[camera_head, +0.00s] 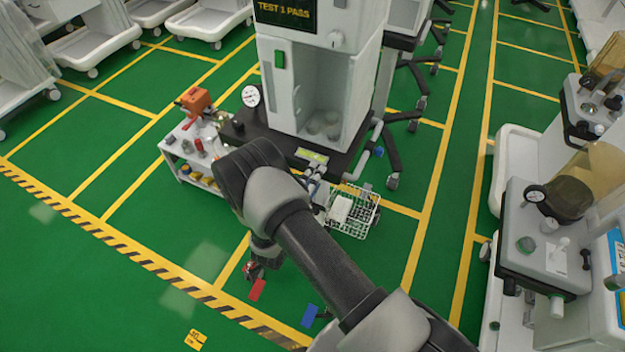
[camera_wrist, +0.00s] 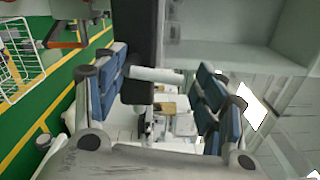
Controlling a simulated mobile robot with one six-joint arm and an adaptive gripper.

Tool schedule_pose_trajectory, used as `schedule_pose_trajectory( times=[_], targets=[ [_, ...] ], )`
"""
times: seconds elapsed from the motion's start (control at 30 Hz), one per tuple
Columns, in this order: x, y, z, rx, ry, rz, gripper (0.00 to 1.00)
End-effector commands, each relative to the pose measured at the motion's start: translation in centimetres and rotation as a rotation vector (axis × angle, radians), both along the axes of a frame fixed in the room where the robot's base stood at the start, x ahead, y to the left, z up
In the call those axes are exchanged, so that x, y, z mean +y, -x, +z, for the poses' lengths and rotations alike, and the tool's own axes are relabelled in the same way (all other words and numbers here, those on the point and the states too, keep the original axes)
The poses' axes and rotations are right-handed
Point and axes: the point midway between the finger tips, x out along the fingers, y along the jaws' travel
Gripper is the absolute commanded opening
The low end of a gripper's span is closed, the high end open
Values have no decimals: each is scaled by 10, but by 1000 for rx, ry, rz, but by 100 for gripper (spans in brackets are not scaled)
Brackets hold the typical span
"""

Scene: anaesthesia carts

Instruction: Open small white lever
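In the wrist view, a small white bar (camera_wrist: 155,74), which looks like the lever, sticks out across the dark edge of the cart shelf (camera_wrist: 140,30). My gripper (camera_wrist: 160,95) is open, with one blue-padded finger on the left and the other on the right. The white bar lies between the fingers in the picture, close to the left one. I cannot tell its depth, and no grip on it shows. In the head view my arm covers part of the cart's front, and I cannot make out the fingertips or the lever there.
The tall white cart (camera_head: 318,75) stands on a dark base. A white wire basket (camera_head: 357,226) is beside it and also shows in the wrist view (camera_wrist: 22,60). A low trolley with an orange item (camera_head: 196,101) stands at left. Green floor in front is mostly free.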

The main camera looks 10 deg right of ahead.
Motion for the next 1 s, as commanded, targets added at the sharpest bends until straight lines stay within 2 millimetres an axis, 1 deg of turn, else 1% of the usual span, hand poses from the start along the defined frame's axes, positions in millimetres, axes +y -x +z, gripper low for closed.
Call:
schedule_pose_trajectory(
  times=[0.03,0.1,0.13,0.43,0.57,0.67,0.9,1.0],
  targets=[
    [-1,0,-1,2,-1,-2,71],
    [0,1,-2,4,-1,0,76],
    [0,1,-2,5,-1,0,76],
    [1,1,-3,7,-2,2,76],
    [6,7,-3,9,-2,5,76],
    [16,19,-3,9,0,8,76],
    [47,61,-3,8,-1,9,76],
    [57,77,-3,8,-1,7,76]
  ],
)
